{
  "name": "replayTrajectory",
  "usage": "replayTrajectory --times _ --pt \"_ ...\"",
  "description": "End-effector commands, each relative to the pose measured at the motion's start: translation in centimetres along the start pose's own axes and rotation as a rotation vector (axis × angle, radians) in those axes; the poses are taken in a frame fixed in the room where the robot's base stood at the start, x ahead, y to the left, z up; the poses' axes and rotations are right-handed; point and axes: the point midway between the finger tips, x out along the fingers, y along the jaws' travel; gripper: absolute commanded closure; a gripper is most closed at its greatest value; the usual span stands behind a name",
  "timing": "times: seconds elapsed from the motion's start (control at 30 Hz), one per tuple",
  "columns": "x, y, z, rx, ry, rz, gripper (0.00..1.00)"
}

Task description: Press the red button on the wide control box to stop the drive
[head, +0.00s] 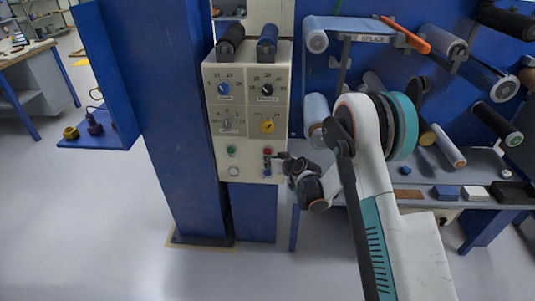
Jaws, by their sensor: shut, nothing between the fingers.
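The cream control box (247,112) is mounted on the blue machine frame, left of my arm. Its face has several dials above and small buttons below. The small red button (267,152) is at the lower right of the face. My gripper (281,157) is shut and empty, with its tips just right of the red button, at nearly its height. I cannot tell from this view whether the tips touch the button or the box. My arm hides part of the area right of the box.
A green button (231,151) and a white button (234,171) sit at the lower left of the box. A grey shelf (425,181) with small blocks and several film rollers are on the right. The floor at left is clear.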

Motion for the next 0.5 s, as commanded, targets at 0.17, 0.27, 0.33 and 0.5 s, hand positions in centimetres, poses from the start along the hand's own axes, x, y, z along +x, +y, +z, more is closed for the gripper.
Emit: replayTrajectory --times 0.17,0.27,0.33,0.5 --pt "0.0 0.0 0.0 0.0 0.0 0.0 1.0" --pt "-0.1 -0.1 0.1 0.0 0.0 0.0 1.0" --pt "-0.5 -0.4 0.4 0.0 0.0 0.0 1.0" --pt "-1.5 -1.2 1.1 0.0 0.0 -0.001 1.0"
